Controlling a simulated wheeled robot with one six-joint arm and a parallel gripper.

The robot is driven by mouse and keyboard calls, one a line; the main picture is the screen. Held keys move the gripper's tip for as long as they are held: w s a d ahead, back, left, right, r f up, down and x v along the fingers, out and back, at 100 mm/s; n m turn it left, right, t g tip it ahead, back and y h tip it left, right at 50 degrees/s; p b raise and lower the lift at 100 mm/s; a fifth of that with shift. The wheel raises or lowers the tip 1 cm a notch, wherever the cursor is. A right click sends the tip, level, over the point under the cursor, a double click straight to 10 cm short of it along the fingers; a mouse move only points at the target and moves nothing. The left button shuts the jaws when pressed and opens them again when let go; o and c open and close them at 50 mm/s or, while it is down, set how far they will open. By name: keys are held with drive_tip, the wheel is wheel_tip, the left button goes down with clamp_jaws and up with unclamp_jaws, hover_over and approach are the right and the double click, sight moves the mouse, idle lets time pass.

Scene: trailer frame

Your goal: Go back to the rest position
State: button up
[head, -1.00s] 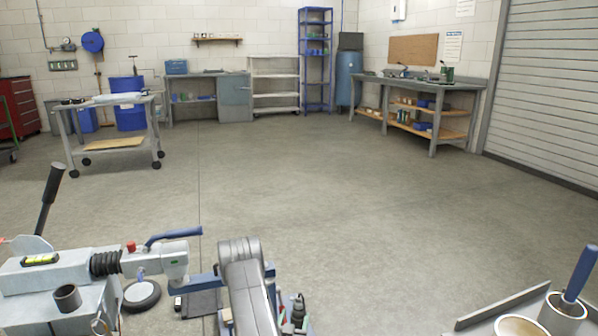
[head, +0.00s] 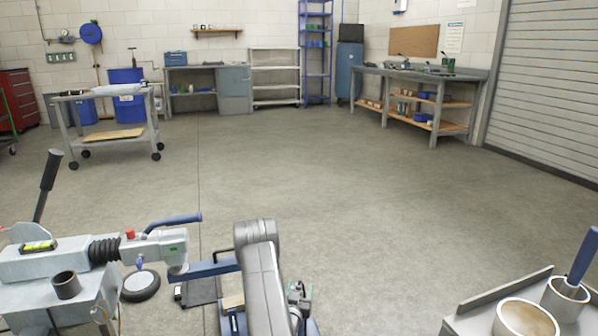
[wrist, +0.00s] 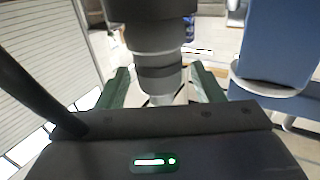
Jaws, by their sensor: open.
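My gripper (wrist: 161,88) shows in the wrist view with its two green fingers apart. A dark grey stepped cylinder stands in view between and beyond them; I cannot tell its distance, and I see no grip on it. In the head view my grey arm rises at the bottom middle, and the gripper end is small and partly hidden there. The trailer coupling (head: 160,250) is at the lower left, with a blue handle (head: 172,221), a red button (head: 130,234), black bellows (head: 104,252) and a spirit level (head: 38,246). My arm is to its right.
A tray (head: 470,321) with cups (head: 525,318) and a blue-handled tool (head: 583,256) is at the lower right. A wheeled cart (head: 107,135) stands at the far left, a workbench (head: 425,75) at the far right. The floor between is clear.

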wheel_tip(320, 180, up, 9)
drive_tip(key=shift+r+p, duration=0.1)
drive_tip(key=shift+p, duration=0.35)
idle(0.3)
